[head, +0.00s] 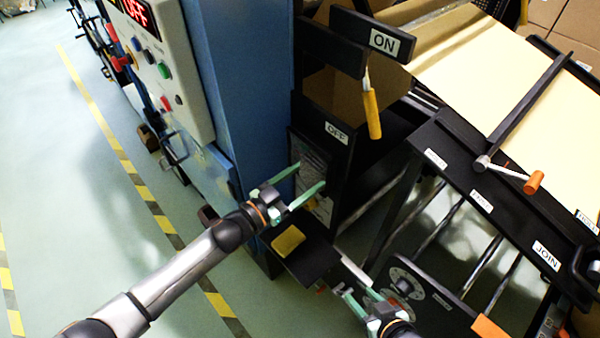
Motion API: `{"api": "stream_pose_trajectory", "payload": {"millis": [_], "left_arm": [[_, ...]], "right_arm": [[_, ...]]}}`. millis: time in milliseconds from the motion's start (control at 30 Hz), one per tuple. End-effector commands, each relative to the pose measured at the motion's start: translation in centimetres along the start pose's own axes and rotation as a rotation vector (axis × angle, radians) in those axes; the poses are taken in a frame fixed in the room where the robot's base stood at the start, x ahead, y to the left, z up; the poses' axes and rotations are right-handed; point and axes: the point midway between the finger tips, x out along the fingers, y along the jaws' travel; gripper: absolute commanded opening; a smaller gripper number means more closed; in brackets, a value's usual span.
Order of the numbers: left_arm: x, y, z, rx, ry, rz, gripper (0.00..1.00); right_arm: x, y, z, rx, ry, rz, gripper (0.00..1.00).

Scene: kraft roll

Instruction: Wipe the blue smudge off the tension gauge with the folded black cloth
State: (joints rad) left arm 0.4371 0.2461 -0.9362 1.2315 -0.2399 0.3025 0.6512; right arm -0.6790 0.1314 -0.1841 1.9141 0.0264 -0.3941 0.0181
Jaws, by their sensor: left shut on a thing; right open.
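My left gripper (312,176) is in front of a dark upright panel (318,151) with a grey sheet-like face, below the OFF label. Its green fingers stand apart, with something dark between them that blends into the black background; I take it as the folded black cloth. My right gripper (356,297) is open at the bottom centre, beside a black plate with a round pale dial (408,284). This dial may be the tension gauge, but I cannot be sure. I cannot make out a blue smudge.
A yellow pad (288,241) lies on a small black shelf (310,262) below my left gripper. A blue cabinet (235,90) with a control box (160,65) stands at left. The kraft paper (490,75) and black bars with an orange-handled crank (533,182) fill the right.

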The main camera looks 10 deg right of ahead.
Motion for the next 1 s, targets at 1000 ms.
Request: {"api": "stream_pose_trajectory", "payload": {"millis": [1000], "left_arm": [[-0.1, -6.7, 0.5, 0.004, 0.003, 0.001, 0.29]], "right_arm": [[1.5, 0.1, 1.7, 0.0, 0.0, 0.0, 0.5]]}}
